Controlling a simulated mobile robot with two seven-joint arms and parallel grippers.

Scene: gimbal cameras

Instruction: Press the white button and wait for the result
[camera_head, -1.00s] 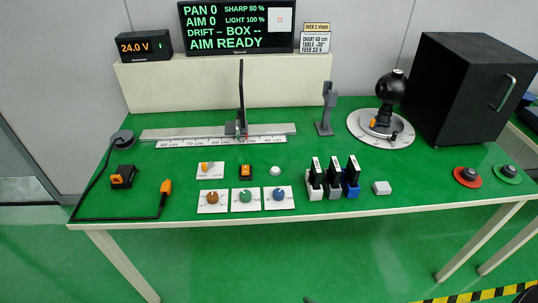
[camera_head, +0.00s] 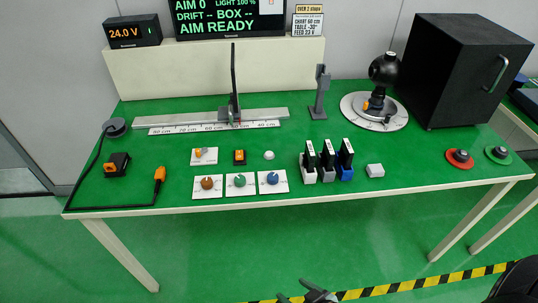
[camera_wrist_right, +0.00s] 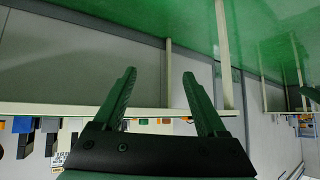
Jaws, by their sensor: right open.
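My right gripper (camera_head: 307,294) shows at the bottom edge of the head view, in front of the table and well apart from the button. In the right wrist view its two fingers (camera_wrist_right: 159,75) are spread with nothing between them. The display (camera_head: 230,22) reads "AIM READY"; its top is cut off. My left gripper is out of view.
Three dials (camera_head: 239,181) sit in front of the button. A ruled rail (camera_head: 160,122) lies behind. A black box (camera_head: 465,70) stands at the back right.

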